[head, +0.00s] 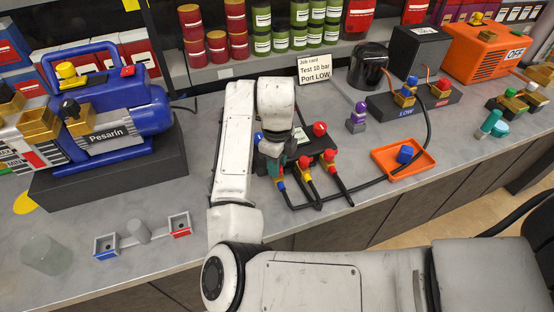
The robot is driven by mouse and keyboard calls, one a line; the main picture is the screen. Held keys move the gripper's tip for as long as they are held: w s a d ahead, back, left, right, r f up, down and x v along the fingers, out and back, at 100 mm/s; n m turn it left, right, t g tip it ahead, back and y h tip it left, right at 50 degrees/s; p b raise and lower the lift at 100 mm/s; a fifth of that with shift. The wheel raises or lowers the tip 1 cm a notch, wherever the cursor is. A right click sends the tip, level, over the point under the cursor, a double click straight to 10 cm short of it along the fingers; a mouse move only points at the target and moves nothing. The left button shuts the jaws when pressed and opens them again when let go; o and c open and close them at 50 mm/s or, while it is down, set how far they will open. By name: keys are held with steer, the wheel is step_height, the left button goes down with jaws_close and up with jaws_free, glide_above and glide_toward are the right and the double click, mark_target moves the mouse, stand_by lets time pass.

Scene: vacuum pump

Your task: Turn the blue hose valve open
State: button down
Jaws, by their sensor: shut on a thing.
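A dark manifold block (318,145) stands on the bench, with hoses at its front. The blue hose valve (280,183) is the leftmost of its front valves; a blue collar shows on its hose, and its knob is hidden under my gripper. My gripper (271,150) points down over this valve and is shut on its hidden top. Two similar valves with red knobs, the middle valve (304,166) and the right valve (329,160), sit beside it on the right. The exact angle of the blue valve's knob cannot be seen.
A blue pump (125,110) stands on a dark plinth at left. An orange tray (385,168) holds a blue-topped part (405,154). A black hose runs along the bench front. A job card (314,72) stands behind.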

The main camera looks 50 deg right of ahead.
steer(key=n+p, duration=0.1)
steer(key=n, duration=0.2)
steer(key=n+p, duration=0.2)
steer(key=n, duration=0.1)
steer(key=shift+r+n, duration=0.2)
steer(key=shift+n, duration=0.1)
steer(key=n+p, duration=0.3)
steer(key=n, duration=0.2)
steer(key=shift+f, duration=0.1)
steer(key=shift+n+p, duration=0.3)
steer(key=shift+n, duration=0.1)
steer(key=c, duration=0.8)
jaws_free()
step_height(320, 180, up, 11)
steer(key=shift+f+p, duration=0.15)
steer(key=shift+p, duration=0.6)
